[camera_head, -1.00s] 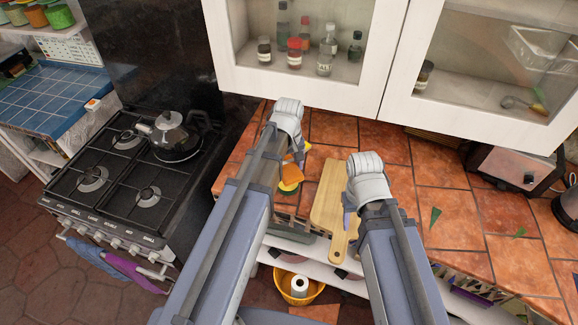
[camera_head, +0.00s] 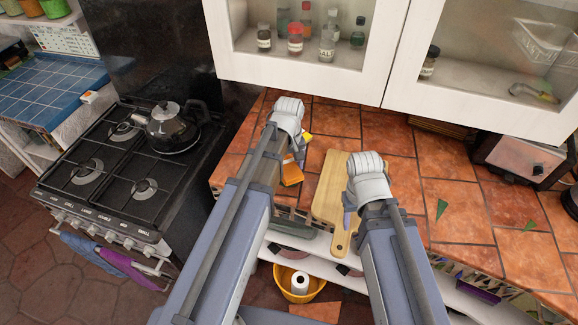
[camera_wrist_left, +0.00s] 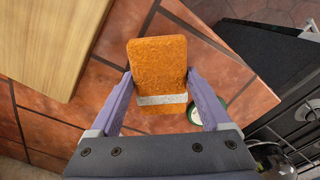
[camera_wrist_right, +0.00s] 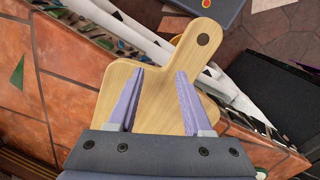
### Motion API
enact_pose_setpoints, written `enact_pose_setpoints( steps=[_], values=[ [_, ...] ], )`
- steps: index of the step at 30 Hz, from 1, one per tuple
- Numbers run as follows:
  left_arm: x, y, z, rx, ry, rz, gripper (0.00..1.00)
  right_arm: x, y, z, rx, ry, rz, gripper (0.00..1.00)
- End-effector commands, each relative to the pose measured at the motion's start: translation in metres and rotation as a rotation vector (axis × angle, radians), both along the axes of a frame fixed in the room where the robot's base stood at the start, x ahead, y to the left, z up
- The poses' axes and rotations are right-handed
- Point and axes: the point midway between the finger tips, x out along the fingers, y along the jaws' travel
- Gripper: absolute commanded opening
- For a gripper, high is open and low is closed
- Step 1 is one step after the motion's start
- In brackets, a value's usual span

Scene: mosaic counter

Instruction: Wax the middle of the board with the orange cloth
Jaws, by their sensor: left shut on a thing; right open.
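The orange cloth (camera_wrist_left: 160,75) is a thick block with a pale band across it. My left gripper (camera_wrist_left: 159,84) is shut on it, one finger at each side. In the head view the cloth (camera_head: 292,172) shows past my left wrist, left of the board. The pale wooden board (camera_head: 329,190) lies on the tiled counter with its handle towards the front edge; its corner also shows in the left wrist view (camera_wrist_left: 50,45). My right gripper (camera_wrist_right: 160,73) is open and empty above the board, which spreads beneath its fingers. My right wrist hides part of the board in the head view.
The stove with a kettle (camera_head: 170,127) stands left, a toaster (camera_head: 515,160) at the right. Glass-fronted cabinets (camera_head: 300,75) hang above the back. Counter right of the board is mostly clear.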

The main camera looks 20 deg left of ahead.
Motion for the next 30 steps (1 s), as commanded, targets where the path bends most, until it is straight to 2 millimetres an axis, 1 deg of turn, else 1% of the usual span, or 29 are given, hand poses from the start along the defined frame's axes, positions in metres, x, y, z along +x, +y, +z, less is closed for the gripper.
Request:
enact_pose_setpoints(
  steps=[30],
  values=[
    [0.0000,0.0000,-0.0090,0.000,0.000,0.000,0.29,0.0000,0.0000,-0.0090,0.000,0.000,0.000,0.50]
  ],
)
